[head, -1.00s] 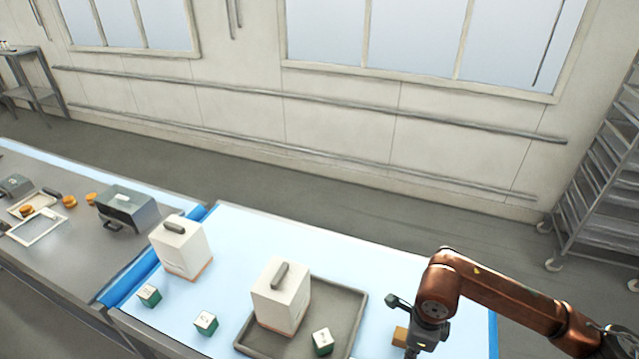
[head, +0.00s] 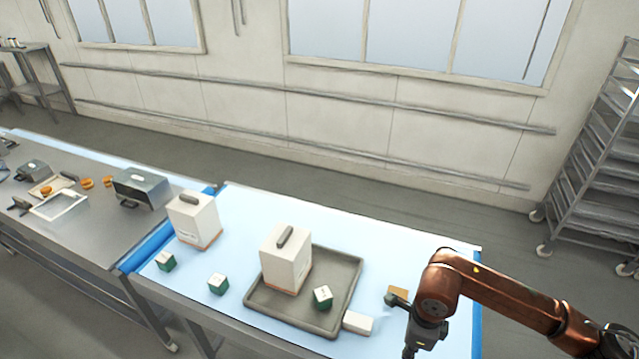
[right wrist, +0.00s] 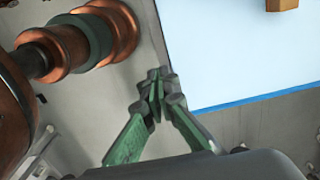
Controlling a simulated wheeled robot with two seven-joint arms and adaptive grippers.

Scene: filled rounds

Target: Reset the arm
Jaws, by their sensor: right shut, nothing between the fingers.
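My right arm (head: 490,292) comes in from the lower right in the head view, bent at the elbow. Its gripper hangs down by the table's near right edge, and the fingers are mostly cut off at the bottom of that view. In the right wrist view my right gripper (right wrist: 160,92) is shut with nothing between its green fingers. It is over the grey floor, beside the corner of the pale blue table top (right wrist: 240,50). My left gripper is not in view.
A grey tray (head: 345,290) holds a white box with a handle (head: 285,262) and a green-and-white cube (head: 323,297). A white block (head: 357,322) and a brown block (head: 398,294) lie right of it. Another white box (head: 194,220) and two cubes stand left. A rack (head: 600,150) stands far right.

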